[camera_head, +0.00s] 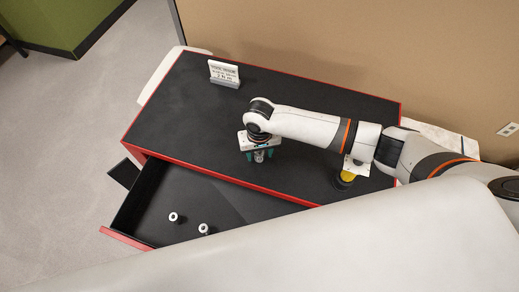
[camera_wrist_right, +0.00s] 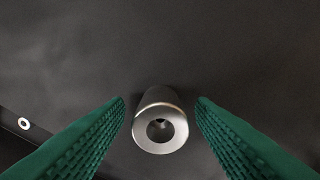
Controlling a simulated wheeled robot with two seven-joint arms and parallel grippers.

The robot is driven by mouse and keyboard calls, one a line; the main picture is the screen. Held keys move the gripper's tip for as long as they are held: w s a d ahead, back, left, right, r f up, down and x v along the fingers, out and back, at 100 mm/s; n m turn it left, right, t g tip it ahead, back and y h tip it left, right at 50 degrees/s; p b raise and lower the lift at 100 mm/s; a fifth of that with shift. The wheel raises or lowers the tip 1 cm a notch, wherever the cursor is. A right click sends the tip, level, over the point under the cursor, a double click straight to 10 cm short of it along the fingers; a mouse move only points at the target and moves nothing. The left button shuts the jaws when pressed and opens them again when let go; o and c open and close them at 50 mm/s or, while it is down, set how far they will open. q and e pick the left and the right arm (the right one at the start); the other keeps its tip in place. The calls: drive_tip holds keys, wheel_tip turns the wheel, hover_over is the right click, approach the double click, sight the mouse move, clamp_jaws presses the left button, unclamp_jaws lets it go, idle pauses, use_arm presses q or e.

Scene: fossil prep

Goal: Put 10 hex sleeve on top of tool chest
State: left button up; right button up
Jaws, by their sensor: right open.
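A metallic hex sleeve (camera_wrist_right: 160,122) stands upright on the black top of the red-edged tool chest (camera_head: 200,105). In the wrist view its round end with a central hole faces me. My right gripper (camera_head: 260,156) is over the chest top, near its front edge. Its green fingers are open, one on each side of the sleeve, with a gap visible on both sides. In the head view the sleeve shows only as a small grey piece (camera_head: 259,157) between the fingers. My left gripper is not in view.
The chest's drawer (camera_head: 157,190) is pulled open, with two pale ring-shaped pieces inside (camera_head: 173,216) (camera_head: 203,228). A small white sign (camera_head: 224,73) stands at the back left of the top. A yellow and black object (camera_head: 345,179) stands on the right. The left of the top is clear.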

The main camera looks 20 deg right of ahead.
sight(259, 154)
wheel_tip(259, 154, up, 12)
drive_tip(key=b, duration=0.1)
drive_tip(key=shift+r, duration=0.15)
idle(0.7)
